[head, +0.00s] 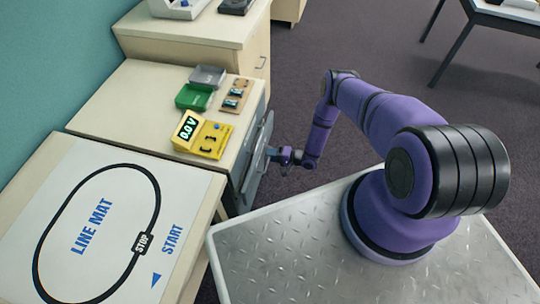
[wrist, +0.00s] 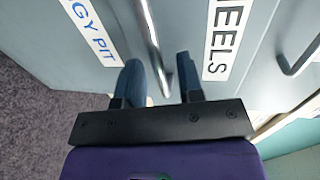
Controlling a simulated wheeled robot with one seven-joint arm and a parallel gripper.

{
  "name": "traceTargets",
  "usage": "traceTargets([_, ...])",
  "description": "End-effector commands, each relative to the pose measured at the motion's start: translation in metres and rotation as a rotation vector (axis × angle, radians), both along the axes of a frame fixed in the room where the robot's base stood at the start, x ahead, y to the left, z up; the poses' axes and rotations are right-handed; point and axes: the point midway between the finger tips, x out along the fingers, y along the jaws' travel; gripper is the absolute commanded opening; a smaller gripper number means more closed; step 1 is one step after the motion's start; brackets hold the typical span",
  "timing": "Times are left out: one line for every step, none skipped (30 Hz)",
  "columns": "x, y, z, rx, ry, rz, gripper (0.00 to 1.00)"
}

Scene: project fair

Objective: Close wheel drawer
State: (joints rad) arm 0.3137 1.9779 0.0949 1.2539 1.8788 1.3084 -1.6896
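A metal bar handle (wrist: 153,40) runs beside this label. My gripper (wrist: 160,82) is open, with one finger on each side of this handle's end; I cannot tell whether they touch it. In the head view a grey drawer front (head: 254,165) stands out from the wooden cabinet (head: 122,98). My gripper (head: 285,156) is at that front, on its right. How far the drawer is out is hard to tell.
A second label (wrist: 90,30) reads "GY PIT", and another handle (wrist: 301,58) is at the right. On the cabinet top are a yellow meter (head: 204,137), a green tray (head: 194,97) and a grey tray (head: 208,76). A line mat table (head: 110,190) stands nearer.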

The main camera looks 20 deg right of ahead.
Motion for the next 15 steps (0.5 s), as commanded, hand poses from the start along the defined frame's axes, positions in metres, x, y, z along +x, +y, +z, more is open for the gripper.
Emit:
traceTargets([0.0018, 0.0037, -0.0008, 0.0, 0.0, 0.002, 0.34])
traceTargets([0.0027, 0.0051, -0.0012, 0.0, 0.0, 0.002, 0.34])
traceTargets([0.0037, 0.0063, -0.0014, 0.0, 0.0, 0.002, 0.34])
traceTargets([0.0044, 0.0069, -0.0016, 0.0, 0.0, 0.001, 0.34])
traceTargets([0.0049, 0.0072, -0.0017, 0.0, 0.0, 0.001, 0.34])
traceTargets([0.0053, 0.0076, -0.0017, 0.0, 0.0, 0.0, 0.34])
traceTargets([0.0055, 0.0077, -0.0018, 0.0, 0.0, 0.0, 0.34])
traceTargets([0.0056, 0.0077, -0.0018, 0.0, 0.0, 0.0, 0.34])
traceTargets([0.0056, 0.0077, -0.0018, 0.0, 0.0, 0.0, 0.34])
traceTargets([0.0055, 0.0076, -0.0018, 0.0, 0.0, 0.0, 0.34])
traceTargets([0.0055, 0.0076, -0.0018, 0.0, 0.0, 0.0, 0.34])
traceTargets([0.0055, 0.0076, -0.0018, 0.0, 0.0, 0.0, 0.34])
traceTargets([0.0054, 0.0076, -0.0017, 0.0, 0.0, 0.0, 0.32])
traceTargets([0.0055, 0.0076, -0.0017, 0.0, 0.0, 0.0, 0.25])
traceTargets([0.0054, 0.0076, -0.0017, 0.0, 0.0, 0.0, 0.16])
